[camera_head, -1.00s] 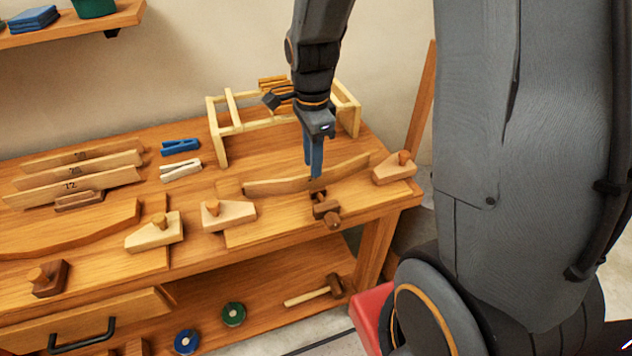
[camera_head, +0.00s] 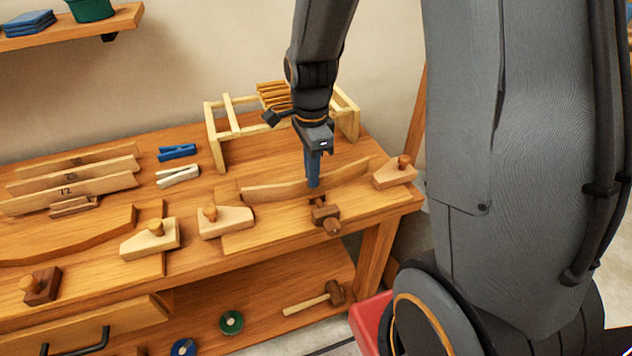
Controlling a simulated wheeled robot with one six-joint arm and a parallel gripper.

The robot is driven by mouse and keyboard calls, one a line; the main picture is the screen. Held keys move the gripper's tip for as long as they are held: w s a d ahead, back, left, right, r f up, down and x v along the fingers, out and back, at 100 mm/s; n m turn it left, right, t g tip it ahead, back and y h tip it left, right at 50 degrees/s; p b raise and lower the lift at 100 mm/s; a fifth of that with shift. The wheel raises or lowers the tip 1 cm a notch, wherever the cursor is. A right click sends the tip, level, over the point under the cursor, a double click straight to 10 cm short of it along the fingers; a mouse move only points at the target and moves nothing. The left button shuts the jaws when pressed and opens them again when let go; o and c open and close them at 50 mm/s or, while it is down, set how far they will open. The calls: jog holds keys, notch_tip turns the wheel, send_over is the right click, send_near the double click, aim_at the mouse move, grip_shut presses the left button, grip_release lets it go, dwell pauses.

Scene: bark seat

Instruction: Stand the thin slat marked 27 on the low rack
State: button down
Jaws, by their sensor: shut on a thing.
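My gripper (camera_head: 314,184) points straight down at the right part of the bench. Its blue fingers are shut on a thin, curved wooden slat (camera_head: 272,192), near its middle. The slat stands on edge on the bench board. No number can be read on it from here. A low, pale wooden rack (camera_head: 213,135) with open bars stands behind the gripper, against the wall side. My arm hides part of it. Several thin wooden pieces (camera_head: 273,95) show at its back.
Several marked slats (camera_head: 105,184) stand at the bench's left. Blue (camera_head: 177,152) and white (camera_head: 178,176) clamps lie left of the rack. Wooden blocks with knobs (camera_head: 225,222) line the front, with a dark wooden clamp (camera_head: 325,214) just before the gripper.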

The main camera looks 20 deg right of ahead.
jog(key=shift+r, duration=0.1)
notch_tip(320, 180, up, 13)
jog(key=p, duration=1.1)
dwell(0.6)
